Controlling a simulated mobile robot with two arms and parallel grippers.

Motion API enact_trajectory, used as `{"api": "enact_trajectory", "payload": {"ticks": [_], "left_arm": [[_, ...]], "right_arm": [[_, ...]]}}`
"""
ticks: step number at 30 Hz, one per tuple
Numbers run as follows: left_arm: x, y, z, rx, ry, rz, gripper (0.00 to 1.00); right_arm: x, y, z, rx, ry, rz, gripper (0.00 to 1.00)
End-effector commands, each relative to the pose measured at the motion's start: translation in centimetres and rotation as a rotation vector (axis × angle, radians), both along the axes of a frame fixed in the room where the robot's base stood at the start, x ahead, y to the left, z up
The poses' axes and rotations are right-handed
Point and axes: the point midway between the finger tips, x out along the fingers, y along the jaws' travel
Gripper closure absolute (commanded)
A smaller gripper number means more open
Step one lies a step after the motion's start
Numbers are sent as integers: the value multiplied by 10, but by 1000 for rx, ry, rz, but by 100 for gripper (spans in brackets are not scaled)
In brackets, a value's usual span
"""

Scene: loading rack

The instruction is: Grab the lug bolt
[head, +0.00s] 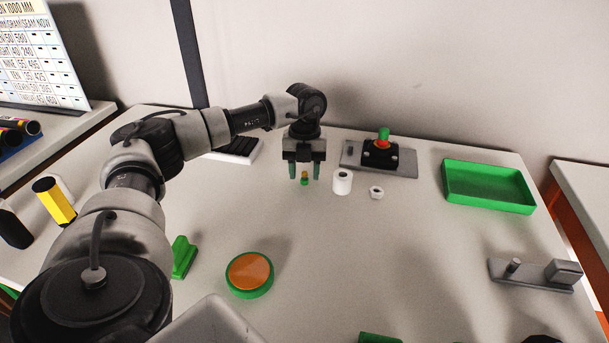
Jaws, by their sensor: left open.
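My left gripper (304,172) points down over the middle back of the table, its two dark fingers apart. My right gripper is not in view.
Right of the gripper stand a white hollow cylinder (342,182) and a white nut (376,193). Behind is a grey fixture (404,168) with a green knob. A green tray (488,204) lies right, an orange-topped green disc (250,290) in front. The centre-right table is clear.

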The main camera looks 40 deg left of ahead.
Motion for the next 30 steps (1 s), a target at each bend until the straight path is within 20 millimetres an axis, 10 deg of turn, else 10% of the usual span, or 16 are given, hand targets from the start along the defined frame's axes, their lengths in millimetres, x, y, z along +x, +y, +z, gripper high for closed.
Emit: {"api": "enact_trajectory", "payload": {"ticks": [10,30], "left_arm": [[0,0,0,0,0,0,100],[1,0,41,-1,-5,-2,100]], "right_arm": [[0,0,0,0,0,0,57],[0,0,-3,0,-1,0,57]]}}
